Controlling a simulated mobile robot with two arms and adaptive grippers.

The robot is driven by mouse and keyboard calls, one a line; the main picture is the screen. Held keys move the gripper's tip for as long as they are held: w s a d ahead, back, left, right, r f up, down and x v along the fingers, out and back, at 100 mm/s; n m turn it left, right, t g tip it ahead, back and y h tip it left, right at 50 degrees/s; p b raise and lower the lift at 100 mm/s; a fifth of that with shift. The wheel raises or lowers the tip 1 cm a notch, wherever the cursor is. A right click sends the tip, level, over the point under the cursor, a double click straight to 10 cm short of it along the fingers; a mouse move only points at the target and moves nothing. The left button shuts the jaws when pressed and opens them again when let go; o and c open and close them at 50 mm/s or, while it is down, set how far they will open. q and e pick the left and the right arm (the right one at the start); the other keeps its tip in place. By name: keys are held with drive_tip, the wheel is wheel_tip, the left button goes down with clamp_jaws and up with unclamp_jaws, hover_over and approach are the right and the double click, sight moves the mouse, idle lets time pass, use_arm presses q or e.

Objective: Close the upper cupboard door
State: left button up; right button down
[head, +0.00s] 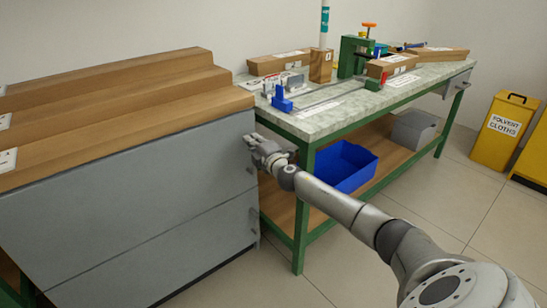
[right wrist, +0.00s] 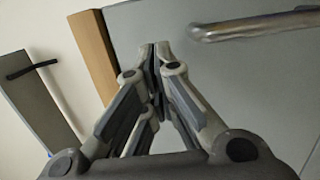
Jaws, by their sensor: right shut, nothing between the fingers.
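The grey cupboard stands at the left in the head view. Its upper door (head: 130,185) looks roughly in line with the lower door (head: 165,260), with a thin seam between them; I cannot tell whether it is fully shut. My right gripper (head: 254,142) is shut and empty at the upper door's right edge, near its handle. In the right wrist view the closed fingertips (right wrist: 155,50) are in front of a grey panel (right wrist: 250,75) with a metal bar handle (right wrist: 255,26); contact is unclear. My left gripper is out of view.
The floor in front is open.

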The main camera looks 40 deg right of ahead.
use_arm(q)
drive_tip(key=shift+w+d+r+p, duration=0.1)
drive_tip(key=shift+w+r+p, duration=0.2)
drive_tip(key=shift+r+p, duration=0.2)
use_arm(e)
drive_tip(key=s, duration=0.8)
drive_tip(key=shift+s+f, duration=0.4)
drive_tip(key=shift+f, duration=0.05)
